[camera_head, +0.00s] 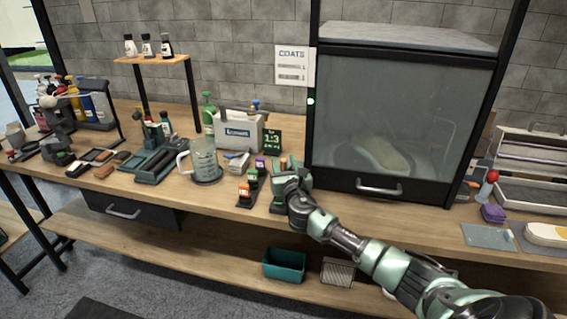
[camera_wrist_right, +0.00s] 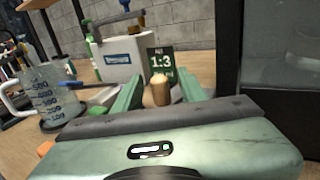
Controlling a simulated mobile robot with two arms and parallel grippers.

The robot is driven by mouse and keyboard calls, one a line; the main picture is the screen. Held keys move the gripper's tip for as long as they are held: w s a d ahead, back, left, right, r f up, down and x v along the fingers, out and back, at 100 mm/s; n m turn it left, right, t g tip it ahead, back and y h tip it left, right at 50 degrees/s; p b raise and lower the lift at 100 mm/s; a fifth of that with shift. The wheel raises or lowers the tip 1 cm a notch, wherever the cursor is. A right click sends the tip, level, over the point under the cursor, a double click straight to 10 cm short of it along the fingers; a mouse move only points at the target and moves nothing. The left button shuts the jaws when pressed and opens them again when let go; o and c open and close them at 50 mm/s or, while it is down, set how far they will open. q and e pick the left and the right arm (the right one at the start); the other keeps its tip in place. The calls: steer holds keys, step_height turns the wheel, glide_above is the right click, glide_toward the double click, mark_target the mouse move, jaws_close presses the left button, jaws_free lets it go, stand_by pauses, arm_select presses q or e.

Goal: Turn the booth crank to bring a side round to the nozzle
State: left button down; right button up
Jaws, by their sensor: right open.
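The booth (camera_head: 400,120) stands at the back right with its glass front closed. A pale sneaker (camera_head: 385,153) shows dimly behind the glass; the nozzle cannot be made out. A wooden knob (camera_wrist_right: 161,92), which looks like the crank's handle, stands beside the booth's left post. It also shows as a small tan tip in the head view (camera_head: 283,163). My right gripper (camera_head: 288,180) is open at the knob. In the wrist view its green fingers (camera_wrist_right: 158,88) stand on either side of the knob, with gaps showing. The crank's lower part is hidden. My left gripper is out of view.
A measuring jug (camera_head: 204,160), a white caddy (camera_head: 238,130) and a dark 1:3 sign (camera_head: 272,140) stand left of my right gripper. A purple sponge (camera_head: 492,213) lies right of the booth.

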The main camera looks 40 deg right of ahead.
steer(key=shift+w+r, duration=0.1)
jaws_close()
steer(key=shift+s+d+n+t+y, duration=0.2)
steer(key=shift+d+n+t+y, duration=0.1)
steer(key=shift+n+y, duration=0.25)
steer(key=shift+s+n+y+b, duration=0.15)
steer(key=shift+n+y+b, duration=0.25)
steer(key=shift+y, duration=0.45)
steer(key=shift+s+d+f+n+t+y+b, duration=0.2)
steer(key=shift+n+y+b, duration=0.2)
steer(key=shift+y+b, duration=0.2)
steer(key=shift+s+d+f+n+t+y+b, duration=0.1)
steer(key=shift+n+t+y+b, duration=0.1)
steer(key=shift+n+y+b, duration=0.3)
steer(key=shift+s+a+r+y+b, duration=0.1)
steer(key=shift+r+y+b, duration=0.2)
steer(key=shift+y, duration=0.3)
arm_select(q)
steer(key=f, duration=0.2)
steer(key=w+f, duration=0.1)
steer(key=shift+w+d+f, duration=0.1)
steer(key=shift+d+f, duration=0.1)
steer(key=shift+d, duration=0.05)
